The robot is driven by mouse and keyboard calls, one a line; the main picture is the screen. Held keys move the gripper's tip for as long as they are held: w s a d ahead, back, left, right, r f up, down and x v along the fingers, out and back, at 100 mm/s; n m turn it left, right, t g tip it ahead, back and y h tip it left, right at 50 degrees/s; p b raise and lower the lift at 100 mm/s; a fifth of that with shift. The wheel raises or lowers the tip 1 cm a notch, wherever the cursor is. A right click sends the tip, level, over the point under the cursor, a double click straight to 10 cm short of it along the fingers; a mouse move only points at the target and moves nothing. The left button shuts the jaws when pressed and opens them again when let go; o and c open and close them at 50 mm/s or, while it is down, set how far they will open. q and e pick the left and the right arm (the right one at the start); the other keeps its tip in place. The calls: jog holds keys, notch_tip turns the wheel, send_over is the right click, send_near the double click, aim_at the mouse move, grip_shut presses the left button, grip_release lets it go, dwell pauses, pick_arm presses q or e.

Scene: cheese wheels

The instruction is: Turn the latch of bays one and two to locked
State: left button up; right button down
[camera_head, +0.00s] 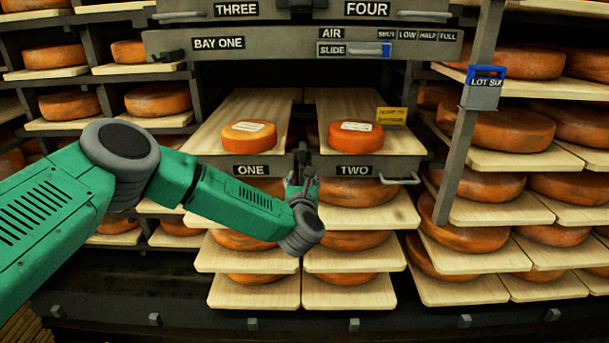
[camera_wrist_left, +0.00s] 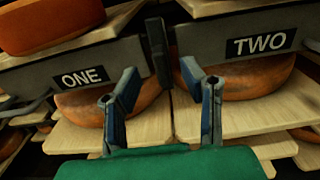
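Bay one's drawer front (camera_head: 215,166) and bay two's drawer front (camera_head: 400,168) stand side by side, labelled ONE and TWO. A dark upright latch (camera_head: 302,153) sits at the gap between them. The latch (camera_wrist_left: 158,45) also shows in the left wrist view, standing nearly vertical. My left gripper (camera_head: 303,178) is in front of and just below the latch. In the left wrist view its two fingers (camera_wrist_left: 159,70) are spread apart, one on each side of the latch's lower end. I cannot tell whether they touch it. My right gripper is not in view.
A cheese wheel with a label lies on each bay's board, one on the left (camera_head: 248,138) and one on the right (camera_head: 355,141). Above are an AIR slide panel (camera_head: 354,49) and bays THREE and FOUR. A post with a LOT SIX tag (camera_head: 484,92) stands right. Loaded shelves surround.

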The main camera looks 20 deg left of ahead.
aim_at(302, 169)
pick_arm(q)
jog(key=b+x, duration=0.1)
jog(key=x, duration=0.3)
jog(key=shift+a+f, duration=0.1)
jog(key=shift+a, duration=0.05)
jog(key=shift+w, duration=0.5)
jog(key=shift+a, duration=0.1)
grip_shut()
